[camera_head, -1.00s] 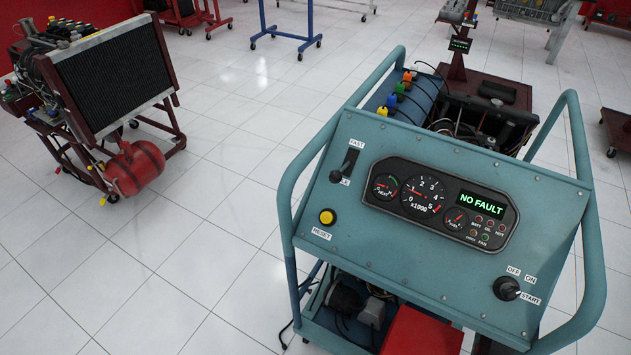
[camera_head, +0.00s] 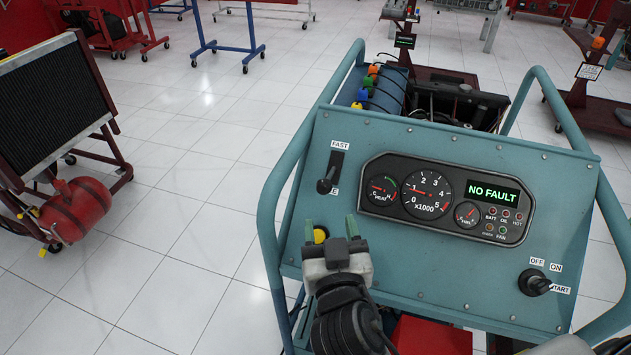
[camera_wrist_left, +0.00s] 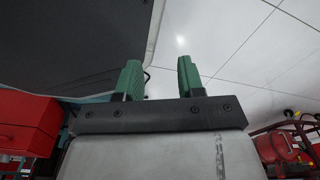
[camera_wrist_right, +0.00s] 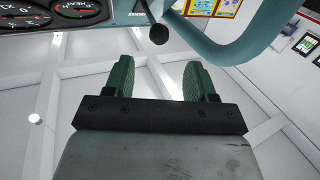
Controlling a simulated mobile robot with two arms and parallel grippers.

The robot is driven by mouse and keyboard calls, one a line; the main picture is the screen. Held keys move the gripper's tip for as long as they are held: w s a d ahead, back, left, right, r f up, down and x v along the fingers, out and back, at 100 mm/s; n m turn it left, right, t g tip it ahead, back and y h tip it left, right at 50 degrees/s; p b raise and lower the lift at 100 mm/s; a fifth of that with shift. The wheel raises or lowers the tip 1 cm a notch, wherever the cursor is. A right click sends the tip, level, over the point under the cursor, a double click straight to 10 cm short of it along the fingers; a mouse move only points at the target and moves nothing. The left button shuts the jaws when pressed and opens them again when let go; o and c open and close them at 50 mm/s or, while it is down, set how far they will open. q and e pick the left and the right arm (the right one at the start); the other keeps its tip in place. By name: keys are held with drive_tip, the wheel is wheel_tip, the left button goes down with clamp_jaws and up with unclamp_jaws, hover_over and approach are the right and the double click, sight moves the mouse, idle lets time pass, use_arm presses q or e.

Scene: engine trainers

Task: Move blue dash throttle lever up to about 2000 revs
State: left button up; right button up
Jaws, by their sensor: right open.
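The throttle lever (camera_head: 326,183) is a dark lever with a round knob in a vertical slot on the blue-green dash (camera_head: 430,290). It is near the slot's lower end, below the FAST label (camera_head: 340,145). Its black knob (camera_wrist_right: 158,35) shows at the top of the right wrist view. The rev gauge (camera_head: 427,195) needle is near 1 (x1000). My right gripper (camera_head: 331,230) is open and empty, below the lever and in front of the yellow reset button (camera_head: 320,235). My left gripper (camera_wrist_left: 160,78) is open and empty in its wrist view.
A blue-green tube frame (camera_head: 268,215) flanks the dash. A display (camera_head: 492,193) reads NO FAULT. The ignition switch (camera_head: 534,282) is at lower right. A radiator stand (camera_head: 50,110) with a red tank (camera_head: 72,210) stands left. White floor is clear between them.

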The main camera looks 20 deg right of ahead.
sight(325, 192)
drive_tip(key=w, duration=0.1)
drive_tip(key=w+p, duration=0.1)
drive_tip(key=w+d, duration=0.1)
drive_tip(key=w, duration=0.1)
drive_tip(key=shift+r, duration=0.3)
drive_tip(key=w, duration=0.1)
drive_tip(key=w+p, duration=0.1)
drive_tip(key=w, duration=0.2)
drive_tip(key=shift+w+d+f, duration=0.15)
drive_tip(key=shift+d, duration=0.15)
drive_tip(key=shift+w+d+f, duration=0.1)
drive_tip(key=shift+w+d, duration=0.1)
drive_tip(key=shift+w, duration=0.5)
use_arm(q)
drive_tip(key=r, duration=0.1)
drive_tip(key=s+r, duration=0.1)
drive_tip(key=shift+s+a+r, duration=0.2)
drive_tip(key=shift+r, duration=0.15)
use_arm(e)
drive_tip(key=shift+c, duration=0.5)
drive_tip(key=c, duration=0.9)
use_arm(q)
drive_tip(key=shift+s+p, duration=0.25)
drive_tip(key=shift+p, duration=0.05)
use_arm(e)
clamp_jaws()
